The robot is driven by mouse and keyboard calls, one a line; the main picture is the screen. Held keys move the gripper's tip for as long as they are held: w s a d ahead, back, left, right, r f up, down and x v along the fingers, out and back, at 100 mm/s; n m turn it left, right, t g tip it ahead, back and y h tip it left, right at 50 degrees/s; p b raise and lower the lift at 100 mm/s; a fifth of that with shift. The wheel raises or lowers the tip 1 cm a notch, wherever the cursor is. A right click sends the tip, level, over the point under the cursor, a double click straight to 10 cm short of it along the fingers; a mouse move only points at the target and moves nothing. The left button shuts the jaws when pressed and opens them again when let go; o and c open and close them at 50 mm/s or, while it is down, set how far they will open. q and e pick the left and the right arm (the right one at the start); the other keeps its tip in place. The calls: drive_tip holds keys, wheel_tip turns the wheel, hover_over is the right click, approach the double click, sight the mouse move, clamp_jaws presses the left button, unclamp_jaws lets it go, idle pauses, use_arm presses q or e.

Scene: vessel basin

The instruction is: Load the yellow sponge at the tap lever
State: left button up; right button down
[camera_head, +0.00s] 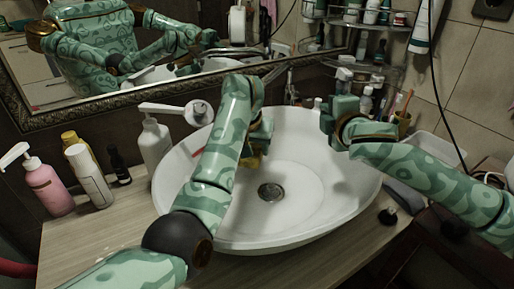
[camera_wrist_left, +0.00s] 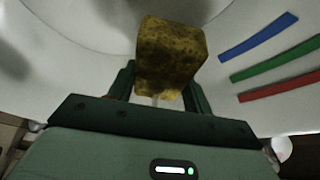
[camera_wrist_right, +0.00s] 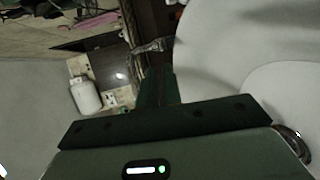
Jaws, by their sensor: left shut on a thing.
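The yellow sponge (camera_wrist_left: 170,55) is a mottled block held between the fingers of my left gripper (camera_wrist_left: 158,92), over the white basin. In the head view, the sponge (camera_head: 250,161) shows partly behind my left arm, and my left gripper (camera_head: 258,143) is mostly hidden by it. My right gripper (camera_head: 334,118) is over the right back rim of the basin, apart from the sponge. In the right wrist view its fingers (camera_wrist_right: 157,88) are together with nothing visible between them. I cannot clearly make out the tap lever.
The white basin (camera_head: 310,190) has a drain (camera_head: 270,192). Blue (camera_wrist_left: 258,36), green (camera_wrist_left: 275,60) and red (camera_wrist_left: 280,85) strips lie on its wall. A white pump bottle (camera_head: 154,147) and pink bottle (camera_head: 48,187) stand left. A cup with brushes (camera_head: 402,120) stands right.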

wheel_tip(320, 180, up, 9)
drive_tip(key=w+a+m, duration=0.1)
drive_tip(key=w+m, duration=0.2)
drive_tip(key=m, duration=0.2)
drive_tip(key=m+g+y, duration=0.3)
drive_tip(key=m+g, duration=0.1)
drive_tip(key=m, duration=0.6)
hover_over(311, 98)
wheel_tip(311, 98, down, 5)
drive_tip(key=f, duration=0.2)
drive_tip(key=shift+s+d+f, duration=0.25)
drive_tip(key=shift+s+f, duration=0.05)
drive_tip(key=shift+s+d+f, duration=0.1)
drive_tip(key=shift+s+f, duration=0.05)
drive_tip(key=shift+f, duration=0.45)
